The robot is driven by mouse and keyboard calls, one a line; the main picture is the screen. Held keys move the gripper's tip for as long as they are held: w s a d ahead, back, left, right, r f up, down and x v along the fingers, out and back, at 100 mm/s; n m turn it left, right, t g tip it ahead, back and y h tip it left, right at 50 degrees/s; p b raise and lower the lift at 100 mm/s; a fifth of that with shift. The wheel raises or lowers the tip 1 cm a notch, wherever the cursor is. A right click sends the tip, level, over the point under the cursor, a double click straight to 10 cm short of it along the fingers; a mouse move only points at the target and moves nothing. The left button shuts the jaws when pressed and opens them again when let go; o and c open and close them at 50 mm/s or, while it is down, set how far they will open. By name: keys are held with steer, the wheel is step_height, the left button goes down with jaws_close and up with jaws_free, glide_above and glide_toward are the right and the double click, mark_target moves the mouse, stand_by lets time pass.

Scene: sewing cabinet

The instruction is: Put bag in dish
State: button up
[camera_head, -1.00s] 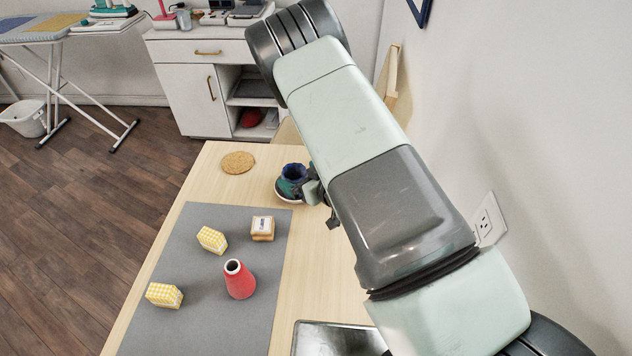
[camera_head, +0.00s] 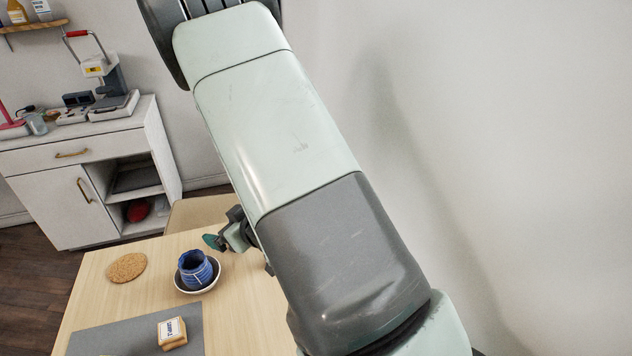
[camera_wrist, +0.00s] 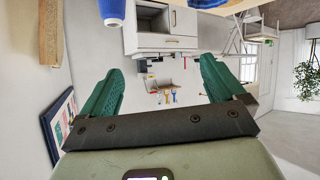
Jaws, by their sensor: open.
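The blue bag (camera_head: 198,272) stands in a shallow white dish with a dark outer side (camera_head: 217,280) on the pale wooden table in the head view. The dish's near rim shows around the bag. My gripper (camera_head: 213,240) is open and empty, just behind and to the right of the bag, apart from it. My arm hides part of the gripper. In the wrist view, the green fingers of my gripper (camera_wrist: 162,82) are spread with nothing between them. Part of the blue bag (camera_wrist: 112,9) shows at that view's top edge.
A round cork coaster (camera_head: 126,268) lies left of the dish. A small labelled block (camera_head: 172,333) sits on the grey mat (camera_head: 125,338) in front. A white cabinet (camera_head: 50,205) stands behind the table. My arm covers the table's right side; a wall is to the right.

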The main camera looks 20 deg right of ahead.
steer(key=s+d+r+m+h, duration=0.2)
steer(key=d+r+h, duration=0.15)
steer(key=r, duration=0.55)
steer(key=s+d+r+m+h, duration=0.1)
steer(key=d+r+m+h, duration=0.1)
steer(key=d+r, duration=0.5)
steer(key=s+r+m+g, duration=0.1)
steer(key=s+r, duration=0.5)
steer(key=s, duration=0.6)
steer(key=s+r+m+g, duration=0.2)
steer(key=s+r, duration=0.3)
steer(key=s, duration=0.7)
steer(key=shift+d+r+g+h, duration=0.35)
steer(key=shift+d+r+g, duration=0.05)
steer(key=shift+g, duration=0.5)
